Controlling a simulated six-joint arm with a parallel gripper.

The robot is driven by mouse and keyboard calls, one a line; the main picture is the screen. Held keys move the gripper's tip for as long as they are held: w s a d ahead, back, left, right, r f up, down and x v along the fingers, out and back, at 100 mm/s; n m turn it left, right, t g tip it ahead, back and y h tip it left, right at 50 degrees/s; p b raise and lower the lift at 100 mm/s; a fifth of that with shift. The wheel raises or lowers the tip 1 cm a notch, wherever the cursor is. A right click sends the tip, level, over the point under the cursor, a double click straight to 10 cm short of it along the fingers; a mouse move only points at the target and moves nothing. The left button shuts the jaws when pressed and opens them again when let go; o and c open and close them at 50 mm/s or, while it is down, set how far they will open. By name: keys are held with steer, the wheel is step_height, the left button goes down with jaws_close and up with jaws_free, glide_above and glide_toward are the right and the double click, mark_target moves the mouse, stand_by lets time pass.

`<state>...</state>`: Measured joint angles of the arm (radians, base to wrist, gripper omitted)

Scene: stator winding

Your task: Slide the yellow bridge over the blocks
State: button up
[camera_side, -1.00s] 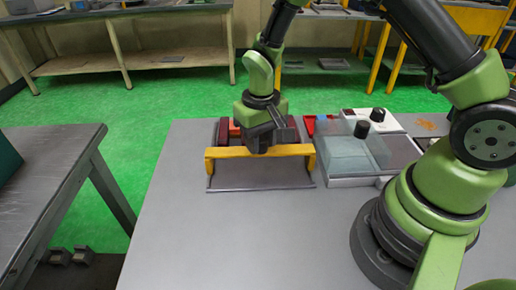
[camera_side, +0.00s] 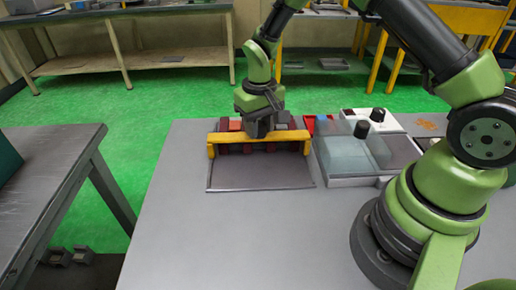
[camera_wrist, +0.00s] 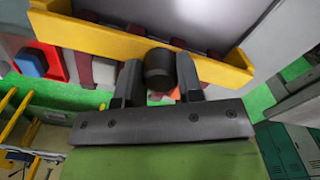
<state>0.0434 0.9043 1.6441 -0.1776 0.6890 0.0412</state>
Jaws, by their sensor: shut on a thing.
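The yellow bridge (camera_side: 285,136) spans the far part of a grey plate, with a leg at each end. Dark red and grey blocks (camera_side: 235,124) stand in a row at the plate's far side; they show both behind the bar and below it, so the bridge is over at least part of the row. My gripper (camera_side: 260,130) is at the middle of the bar. In the wrist view, the fingers (camera_wrist: 160,82) sit either side of a dark round knob (camera_wrist: 159,66) by the yellow bar (camera_wrist: 95,36). Some blocks (camera_wrist: 78,66) show beside them; the gripper hides others.
The grey plate (camera_side: 260,175) is bare in front of the bridge. Right of it stands a grey-white fixture with a clear cover (camera_side: 345,155) and black knobs (camera_side: 377,114). A red tray (camera_wrist: 50,65) with a blue piece shows in the wrist view. The table's left and front are clear.

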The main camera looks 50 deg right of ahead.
steer(key=shift+w+d, duration=2.1)
steer(key=shift+w, duration=0.05)
steer(key=o, duration=0.7)
steer(key=shift+r, duration=0.1)
steer(key=shift+r, duration=2.9)
